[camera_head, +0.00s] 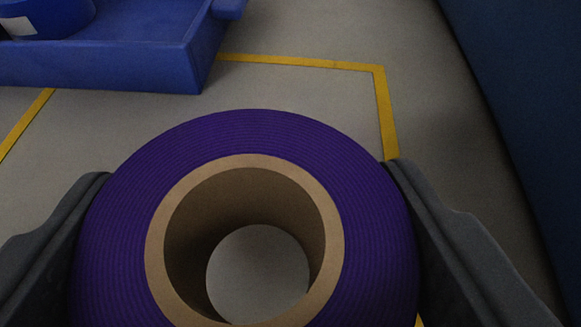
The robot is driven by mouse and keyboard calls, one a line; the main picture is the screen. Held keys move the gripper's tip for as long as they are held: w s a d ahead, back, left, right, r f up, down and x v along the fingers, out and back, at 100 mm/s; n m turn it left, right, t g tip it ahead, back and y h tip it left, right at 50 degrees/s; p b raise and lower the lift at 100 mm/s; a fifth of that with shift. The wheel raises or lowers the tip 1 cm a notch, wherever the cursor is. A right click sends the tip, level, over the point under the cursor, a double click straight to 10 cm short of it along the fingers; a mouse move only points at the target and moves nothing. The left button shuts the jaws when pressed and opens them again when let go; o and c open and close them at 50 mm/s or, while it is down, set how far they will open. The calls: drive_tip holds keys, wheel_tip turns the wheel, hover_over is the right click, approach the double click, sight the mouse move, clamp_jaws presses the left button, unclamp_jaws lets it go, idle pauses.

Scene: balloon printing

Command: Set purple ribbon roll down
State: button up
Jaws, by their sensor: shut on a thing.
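The purple ribbon roll (250,132) fills the lower middle of the head camera view. It has a brown cardboard core, and through the core's hole I see grey floor. My gripper (245,240) is shut on the roll, with one dark finger against its left side and one against its right side. The roll's lower edge is cut off by the frame. How high the roll is above the floor, or whether it touches it, I cannot tell.
A blue tray (110,75) stands at the upper left with a blue round object (55,18) in it. A yellow floor line (384,100) outlines an area on the grey floor (310,100). A dark blue wall or panel (535,90) runs down the right side.

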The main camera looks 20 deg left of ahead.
sight(270, 277)
drive_tip(key=shift+w, duration=0.35)
drive_tip(key=shift+w+f, duration=0.15)
drive_tip(key=shift+f, duration=0.2)
drive_tip(key=shift+f+b, duration=0.4)
drive_tip(key=shift+f, duration=1.05)
drive_tip(key=shift+f, duration=0.1)
drive_tip(key=o, duration=1)
drive_tip(key=p+v, duration=0.1)
drive_tip(key=v, duration=1.1)
